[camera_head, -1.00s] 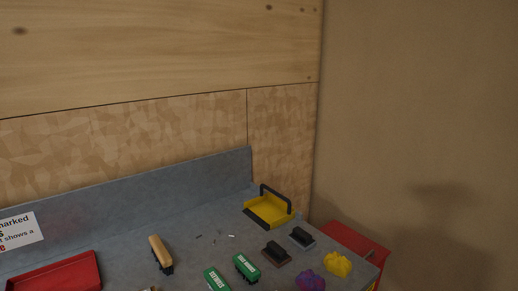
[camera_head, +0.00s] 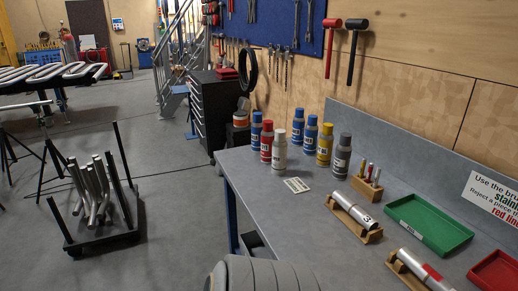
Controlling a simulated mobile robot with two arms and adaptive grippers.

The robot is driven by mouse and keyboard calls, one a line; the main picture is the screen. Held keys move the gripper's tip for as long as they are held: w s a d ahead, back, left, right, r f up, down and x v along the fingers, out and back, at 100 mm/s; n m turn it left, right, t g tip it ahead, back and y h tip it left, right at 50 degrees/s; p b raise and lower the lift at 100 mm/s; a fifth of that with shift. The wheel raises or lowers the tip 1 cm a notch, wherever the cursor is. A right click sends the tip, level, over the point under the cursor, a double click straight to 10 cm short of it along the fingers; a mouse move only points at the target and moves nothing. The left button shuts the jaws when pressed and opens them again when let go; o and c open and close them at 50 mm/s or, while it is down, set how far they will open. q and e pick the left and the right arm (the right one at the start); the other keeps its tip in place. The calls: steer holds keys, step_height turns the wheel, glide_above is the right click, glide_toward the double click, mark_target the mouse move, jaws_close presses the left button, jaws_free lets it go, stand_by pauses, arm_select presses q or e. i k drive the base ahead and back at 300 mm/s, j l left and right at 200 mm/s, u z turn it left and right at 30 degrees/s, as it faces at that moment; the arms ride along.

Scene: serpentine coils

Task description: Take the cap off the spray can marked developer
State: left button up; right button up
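Several capped spray cans stand upright at the back left of the grey workbench (camera_head: 290,215). There are a blue can (camera_head: 256,131), a red can (camera_head: 266,142), a white can (camera_head: 279,154), two more blue cans (camera_head: 298,127) and (camera_head: 311,136), a yellow can (camera_head: 324,146) and a dark grey can (camera_head: 342,157). Their labels are too small to read, so I cannot tell which is marked developer. The front cans partly overlap those behind. Neither of my grippers is in view.
A small white card (camera_head: 297,185) lies before the cans. To their right are a wooden pen block (camera_head: 367,187), tubes on wooden cradles (camera_head: 355,214), a green tray (camera_head: 430,222) and a red tray (camera_head: 497,272). A tube cart (camera_head: 100,235) stands on the floor at left.

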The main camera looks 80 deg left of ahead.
mark_target(280, 135)
steer(key=u, duration=2.6)
steer(key=i+j+z, duration=0.3)
steer(key=i+j, duration=0.15)
steer(key=j, duration=0.1)
